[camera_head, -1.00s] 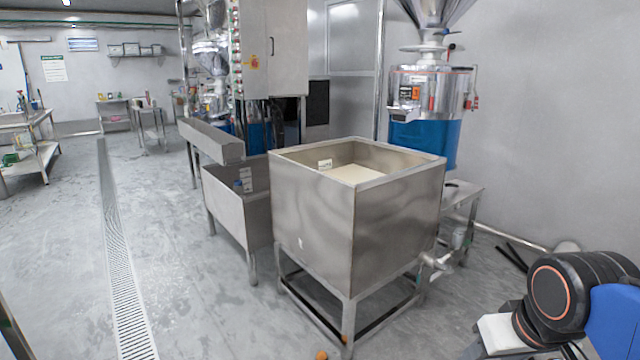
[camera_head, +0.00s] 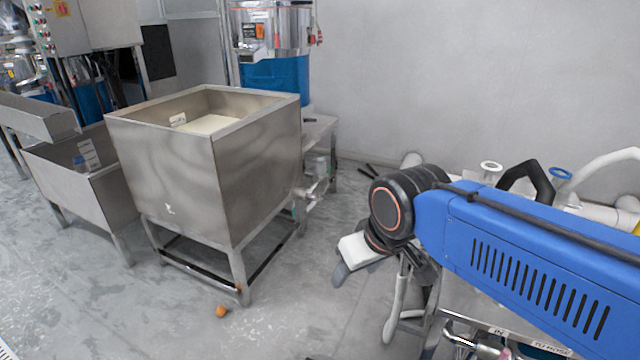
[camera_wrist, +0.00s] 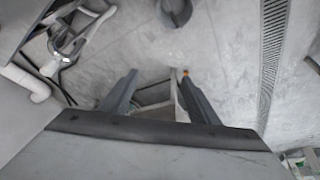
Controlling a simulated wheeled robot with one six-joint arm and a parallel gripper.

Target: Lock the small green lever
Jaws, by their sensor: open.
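I cannot make out a small green lever in either current view. My gripper (camera_head: 358,262) hangs from the blue arm in the head view, over open floor to the right of the steel tank. In the wrist view my gripper (camera_wrist: 162,86) has its two fingers spread, with nothing between them but floor and part of a metal frame farther off. The fingers touch nothing that I can see. My arm hides part of the pipework on the right.
A square steel tank (camera_head: 170,190) on legs stands left of my gripper. A blue grinder (camera_head: 275,82) is behind it. White pipes and a blue ring handle (camera_head: 561,173) are at right. An orange ball (camera_head: 221,311) lies on the floor. Floor between tank and arm is free.

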